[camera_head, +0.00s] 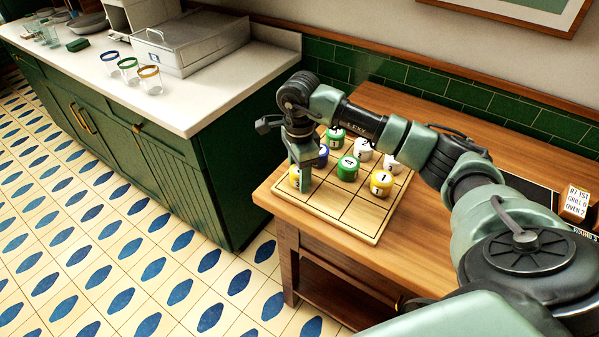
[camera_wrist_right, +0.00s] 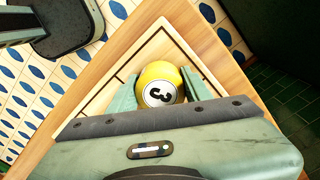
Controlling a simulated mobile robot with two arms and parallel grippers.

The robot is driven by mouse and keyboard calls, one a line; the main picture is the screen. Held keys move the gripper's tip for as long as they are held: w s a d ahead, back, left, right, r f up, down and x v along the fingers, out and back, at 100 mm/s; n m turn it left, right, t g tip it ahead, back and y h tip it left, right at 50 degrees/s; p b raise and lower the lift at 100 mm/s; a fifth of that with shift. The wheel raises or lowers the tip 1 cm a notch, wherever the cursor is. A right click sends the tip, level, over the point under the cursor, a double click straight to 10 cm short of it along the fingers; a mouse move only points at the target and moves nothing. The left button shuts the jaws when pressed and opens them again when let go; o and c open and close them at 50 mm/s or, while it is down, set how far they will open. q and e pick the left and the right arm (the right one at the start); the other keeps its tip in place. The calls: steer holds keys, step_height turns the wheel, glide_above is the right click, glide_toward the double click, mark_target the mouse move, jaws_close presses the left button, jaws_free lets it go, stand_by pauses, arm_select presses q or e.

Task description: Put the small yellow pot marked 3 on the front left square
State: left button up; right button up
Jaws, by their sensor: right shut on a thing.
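The small yellow pot marked 3 (camera_wrist_right: 159,84) is between the two fingers of my right gripper (camera_wrist_right: 162,88), which is shut on it. The 3 faces the camera in the right wrist view. In the head view my right gripper (camera_head: 300,178) points down over the left corner of the wooden board with squares (camera_head: 348,213), and part of the yellow pot (camera_head: 294,178) shows beside the fingers. I cannot tell whether the pot touches the board. My left gripper is not in view.
On the board stand a yellow pot marked 1 (camera_head: 381,183), a green pot (camera_head: 347,168), a blue pot (camera_head: 321,158) and several others behind. The board's near squares are bare. A white counter (camera_head: 200,92) with jars and a metal box stands left, across a gap.

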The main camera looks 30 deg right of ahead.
steer(key=shift+f, duration=0.2)
steer(key=o, duration=1.5)
steer(key=shift+r, duration=0.1)
steer(key=shift+r, duration=0.3)
step_height(320, 180, up, 12)
steer(key=b, duration=0.2)
steer(key=shift+f+b, duration=0.15)
steer(key=shift+b, duration=0.15)
